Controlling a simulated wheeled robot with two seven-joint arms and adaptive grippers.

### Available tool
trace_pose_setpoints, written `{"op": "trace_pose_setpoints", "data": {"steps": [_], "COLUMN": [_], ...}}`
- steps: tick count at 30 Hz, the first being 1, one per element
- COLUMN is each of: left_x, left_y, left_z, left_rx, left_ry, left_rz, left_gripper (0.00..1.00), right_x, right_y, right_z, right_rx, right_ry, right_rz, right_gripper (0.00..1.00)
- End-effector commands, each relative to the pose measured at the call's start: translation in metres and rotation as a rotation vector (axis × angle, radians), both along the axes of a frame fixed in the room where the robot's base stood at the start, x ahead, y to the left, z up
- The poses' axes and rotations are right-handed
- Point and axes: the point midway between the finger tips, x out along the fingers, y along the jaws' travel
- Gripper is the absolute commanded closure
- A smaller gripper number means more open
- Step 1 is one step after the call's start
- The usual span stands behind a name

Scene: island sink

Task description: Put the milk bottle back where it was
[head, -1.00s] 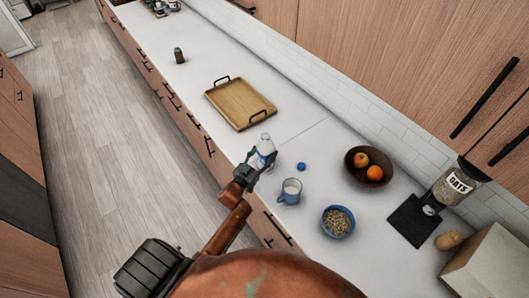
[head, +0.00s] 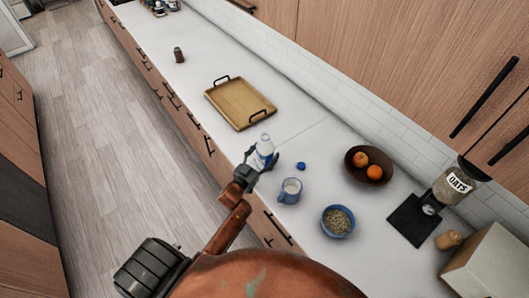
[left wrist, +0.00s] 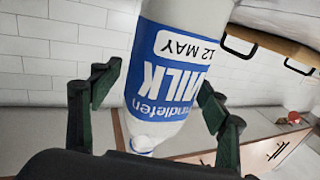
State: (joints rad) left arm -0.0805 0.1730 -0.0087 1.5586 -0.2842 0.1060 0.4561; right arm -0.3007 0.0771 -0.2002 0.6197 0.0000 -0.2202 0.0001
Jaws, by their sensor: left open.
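My left gripper (head: 261,162) is open at the bottle, with one finger on each side. In the left wrist view gaps show between the fingers (left wrist: 160,105) and the bottle. My right gripper is not in view.
A fruit bowl (head: 350,176) and an oats dispenser (head: 455,185) stand further right. A wooden tray (head: 238,104) lies further along the counter. Counter between tray and cap is clear.

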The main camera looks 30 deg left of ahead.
Motion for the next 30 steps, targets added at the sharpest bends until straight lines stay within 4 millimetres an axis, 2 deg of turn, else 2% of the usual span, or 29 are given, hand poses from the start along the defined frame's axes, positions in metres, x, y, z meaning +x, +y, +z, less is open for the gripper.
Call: {"op": "trace_pose_setpoints", "data": {"steps": [5, 12, 18, 24, 30], "left_x": [-0.02, -0.071, -0.105, -0.119, -0.12], "left_y": [0.001, 0.003, 0.004, 0.004, 0.004], "left_z": [0.0, -0.001, 0.0, 0.001, 0.002], "left_rx": [0.001, 0.001, 0.001, 0.0, 0.0], "left_ry": [0.002, 0.002, 0.002, 0.0, -0.001], "left_rz": [0.0, 0.0, 0.001, 0.001, 0.0], "left_gripper": [0.31, 0.31, 0.31, 0.31, 0.31], "right_x": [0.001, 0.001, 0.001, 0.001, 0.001], "right_y": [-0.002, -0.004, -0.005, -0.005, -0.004], "right_z": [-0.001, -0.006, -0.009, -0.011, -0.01], "right_rx": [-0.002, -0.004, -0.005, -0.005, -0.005], "right_ry": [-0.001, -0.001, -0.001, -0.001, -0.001], "right_rz": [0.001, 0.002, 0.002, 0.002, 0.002], "right_gripper": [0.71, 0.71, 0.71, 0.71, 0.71]}}
